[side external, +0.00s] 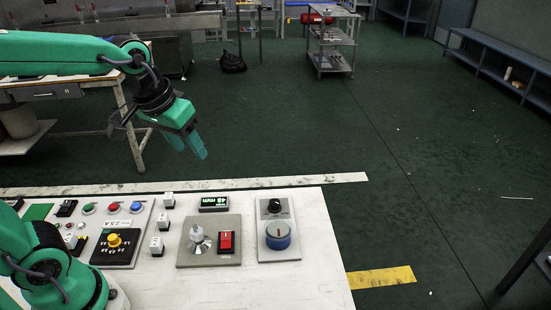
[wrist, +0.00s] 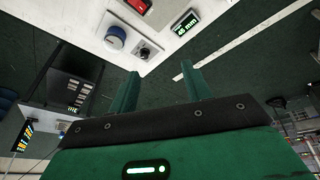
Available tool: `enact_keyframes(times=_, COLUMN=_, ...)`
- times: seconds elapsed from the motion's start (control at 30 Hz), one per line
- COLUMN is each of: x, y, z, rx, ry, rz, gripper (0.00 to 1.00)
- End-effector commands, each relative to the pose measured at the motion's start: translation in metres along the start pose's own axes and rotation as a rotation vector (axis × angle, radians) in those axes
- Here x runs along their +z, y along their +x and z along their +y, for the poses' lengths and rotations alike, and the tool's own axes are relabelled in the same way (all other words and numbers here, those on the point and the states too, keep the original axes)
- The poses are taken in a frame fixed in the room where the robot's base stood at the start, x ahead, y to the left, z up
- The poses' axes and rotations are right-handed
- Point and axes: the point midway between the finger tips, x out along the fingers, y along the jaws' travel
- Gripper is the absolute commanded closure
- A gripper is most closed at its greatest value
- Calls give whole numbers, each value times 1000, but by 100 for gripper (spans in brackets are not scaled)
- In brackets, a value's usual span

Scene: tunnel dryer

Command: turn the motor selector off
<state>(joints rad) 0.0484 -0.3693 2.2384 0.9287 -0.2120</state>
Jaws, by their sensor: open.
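My gripper (side external: 188,147) hangs in the air beyond the far edge of the white control desk, its green fingers apart and empty. In the wrist view its fingertips (wrist: 160,72) show below the desk edge. On the desk's right-hand plate, a small black rotary knob (side external: 275,206) sits behind a large blue knob (side external: 277,236). The wrist view also shows the black knob (wrist: 144,53) and the blue knob (wrist: 115,38). A yellow knob (side external: 115,241) sits on a black plate at left. No readable label shows which control is the motor selector. My gripper touches none of them.
A red rocker switch (side external: 226,242) and a silver-white knob (side external: 198,239) share the middle plate, with a green display (side external: 214,202) behind. Several small white switch blocks (side external: 163,221) stand to their left. The desk's front right surface (side external: 290,289) is bare.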

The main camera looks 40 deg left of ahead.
Motion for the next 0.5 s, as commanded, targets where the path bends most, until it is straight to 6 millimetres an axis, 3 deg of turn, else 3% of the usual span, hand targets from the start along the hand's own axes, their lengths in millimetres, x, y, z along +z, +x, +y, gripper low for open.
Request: enact_keyframes(times=0.5, x=-69, y=69, z=36, rx=-37, ry=-170, rz=-155, gripper=51)
